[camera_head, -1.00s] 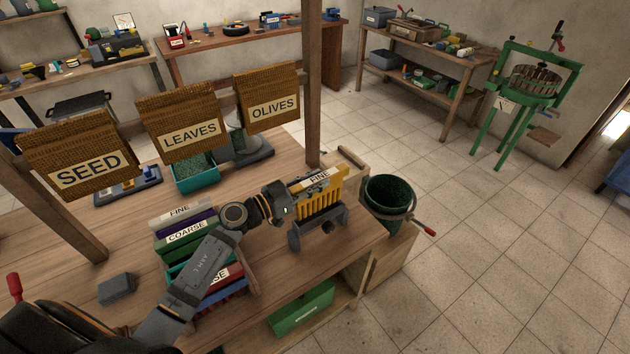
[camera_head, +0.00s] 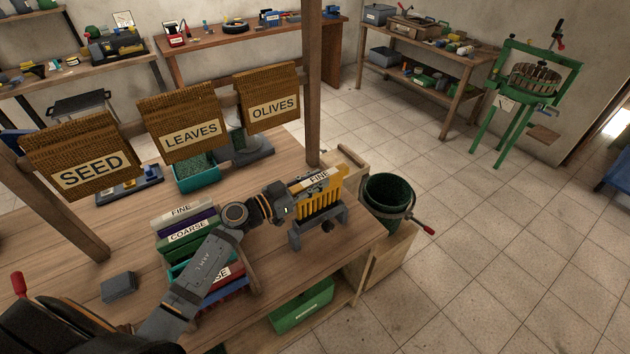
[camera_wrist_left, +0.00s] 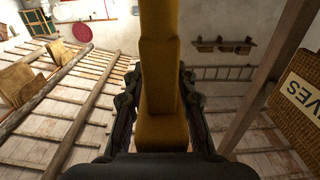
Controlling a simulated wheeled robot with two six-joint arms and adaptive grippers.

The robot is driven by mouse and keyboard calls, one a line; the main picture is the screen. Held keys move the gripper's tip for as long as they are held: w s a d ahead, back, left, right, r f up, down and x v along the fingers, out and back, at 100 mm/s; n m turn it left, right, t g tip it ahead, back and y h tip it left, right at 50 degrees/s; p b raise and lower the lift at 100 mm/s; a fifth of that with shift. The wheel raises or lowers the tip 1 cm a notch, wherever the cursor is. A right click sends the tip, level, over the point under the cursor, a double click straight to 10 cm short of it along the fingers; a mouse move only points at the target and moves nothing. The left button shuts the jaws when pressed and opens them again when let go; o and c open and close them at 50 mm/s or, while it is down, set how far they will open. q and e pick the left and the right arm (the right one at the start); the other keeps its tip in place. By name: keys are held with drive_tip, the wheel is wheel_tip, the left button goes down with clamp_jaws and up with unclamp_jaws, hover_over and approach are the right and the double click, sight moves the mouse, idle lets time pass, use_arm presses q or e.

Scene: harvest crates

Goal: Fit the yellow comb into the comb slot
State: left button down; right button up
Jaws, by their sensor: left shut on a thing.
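The yellow comb (camera_head: 321,200) bears a FINE label and its teeth point down. It stands about upright at the grey holder (camera_head: 321,230) with the comb slot, near the table's right end. The teeth reach down to the holder's upper part; I cannot tell whether the comb is seated. My left gripper (camera_head: 297,195) is shut on the comb from its left side. In the left wrist view the yellow comb (camera_wrist_left: 158,75) fills the space between the dark fingers. The slot itself is hidden behind the comb and holder. My right gripper is out of view.
A rack with labelled FINE and COARSE combs (camera_head: 188,232) stands under my left arm. A green bucket (camera_head: 388,200) with a red-handled crank stands just beyond the table's right end. Signed baskets (camera_head: 186,128) hang at the back left. A wooden post (camera_head: 312,90) rises behind the holder.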

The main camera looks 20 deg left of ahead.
sight(315, 200)
use_arm(q)
drive_tip(key=shift+r, duration=0.1)
drive_tip(key=shift+p, duration=0.55)
drive_tip(key=shift+f, duration=0.2)
drive_tip(key=shift+f+b, duration=2.2)
drive_tip(key=shift+f, duration=1.45)
